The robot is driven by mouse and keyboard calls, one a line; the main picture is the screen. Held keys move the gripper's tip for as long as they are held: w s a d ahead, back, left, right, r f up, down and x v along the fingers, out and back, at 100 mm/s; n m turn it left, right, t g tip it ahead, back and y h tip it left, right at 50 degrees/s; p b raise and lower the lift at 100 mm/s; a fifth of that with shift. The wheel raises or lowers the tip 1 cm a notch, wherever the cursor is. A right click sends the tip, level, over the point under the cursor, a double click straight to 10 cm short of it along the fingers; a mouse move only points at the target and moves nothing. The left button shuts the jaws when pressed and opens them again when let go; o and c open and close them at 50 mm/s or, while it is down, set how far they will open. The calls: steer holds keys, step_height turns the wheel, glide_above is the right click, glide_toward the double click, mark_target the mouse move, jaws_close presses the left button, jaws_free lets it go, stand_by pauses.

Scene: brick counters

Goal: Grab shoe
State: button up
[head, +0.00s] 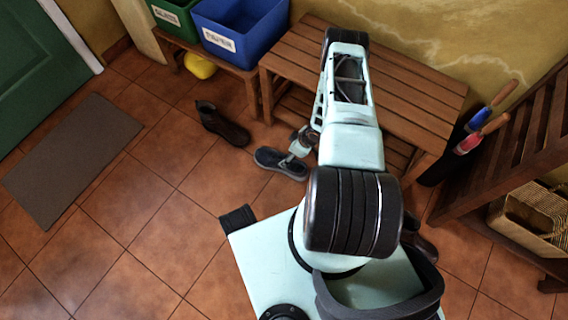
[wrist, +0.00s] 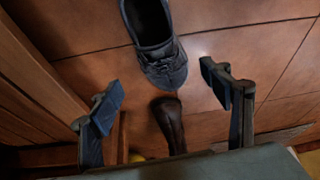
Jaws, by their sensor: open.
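A dark blue-grey shoe (head: 280,163) with a pale sole edge lies on the tiled floor in front of the wooden bench. In the wrist view the shoe (wrist: 160,50) is at top centre, with its toe pointing down the picture.
The slatted bench (head: 290,50) stands close to my arm. A blue bin (head: 240,30) and a green bin (head: 175,15) sit on a low bench, with a yellow object (head: 200,66) below. Umbrellas (head: 470,140) stand at right. A grey mat (head: 72,160) and clear floor lie left.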

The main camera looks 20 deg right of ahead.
mark_target(281, 159)
steer(key=b+x, duration=0.5)
steer(key=x, duration=0.5)
steer(key=shift+f, duration=0.35)
steer(key=shift+c, duration=0.7)
steer(key=shift+r, duration=0.1)
steer(key=c, duration=1.3)
